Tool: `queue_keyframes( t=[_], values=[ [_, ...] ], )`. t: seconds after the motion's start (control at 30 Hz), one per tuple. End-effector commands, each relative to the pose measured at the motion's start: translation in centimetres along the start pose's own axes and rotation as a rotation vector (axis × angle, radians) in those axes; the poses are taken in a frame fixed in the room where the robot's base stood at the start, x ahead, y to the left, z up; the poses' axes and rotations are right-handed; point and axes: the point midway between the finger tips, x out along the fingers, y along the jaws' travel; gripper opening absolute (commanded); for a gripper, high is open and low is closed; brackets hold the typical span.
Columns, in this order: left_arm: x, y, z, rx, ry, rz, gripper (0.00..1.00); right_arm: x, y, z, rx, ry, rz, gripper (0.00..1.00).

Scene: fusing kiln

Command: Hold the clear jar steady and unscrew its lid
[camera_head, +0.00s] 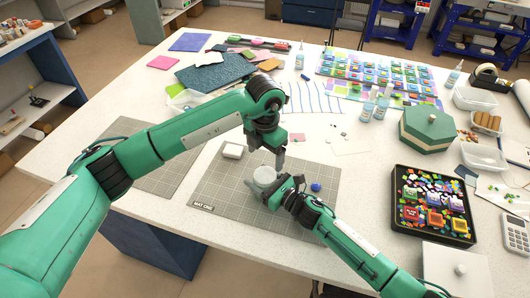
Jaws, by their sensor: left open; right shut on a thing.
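The clear jar (264,175) stands on the grey cutting mat (230,200), its pale round top facing up. My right gripper (268,187) comes in from the lower right and is shut on the jar at its near side. My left gripper (280,161) points down just above and behind the jar's right side, open, with nothing seen in it. The jar's lower body is partly hidden by my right gripper, and I cannot make out the lid apart from the jar's pale top.
A small blue round thing (316,187) lies on the mat right of my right gripper. A black tray of coloured pieces (398,225) and a green lidded box (427,135) stand to the right. The left mat is bare.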

Motion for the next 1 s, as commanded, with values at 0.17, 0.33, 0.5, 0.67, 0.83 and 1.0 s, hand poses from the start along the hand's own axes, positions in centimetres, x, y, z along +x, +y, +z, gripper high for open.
queue_keyframes(
  t=[0.17, 0.33, 0.5, 0.67, 0.83, 1.0],
  values=[
    [0.01, -0.01, 0.00, 0.284, 0.000, 0.000, 0.82, -0.04, 0.03, -0.12, 0.001, 0.002, 0.000, 0.00],
    [0.02, -0.01, 0.00, 0.556, 0.000, -0.001, 0.82, -0.04, 0.03, -0.12, 0.001, 0.002, 0.000, 0.00],
    [0.02, -0.01, 0.00, 0.830, 0.000, -0.001, 0.82, -0.04, 0.03, -0.13, 0.001, 0.002, 0.000, 0.00],
    [0.03, -0.01, 0.00, 1.086, 0.000, -0.001, 0.82, -0.04, 0.04, -0.13, 0.001, 0.002, 0.000, 0.00],
    [0.04, -0.01, 0.00, 1.360, 0.000, -0.001, 0.82, -0.05, 0.04, -0.14, 0.001, 0.002, 0.000, 0.00],
    [0.05, 0.00, 0.00, 1.618, 0.000, -0.001, 0.82, -0.05, 0.04, -0.14, 0.001, 0.002, 0.000, 0.00]
  ],
)
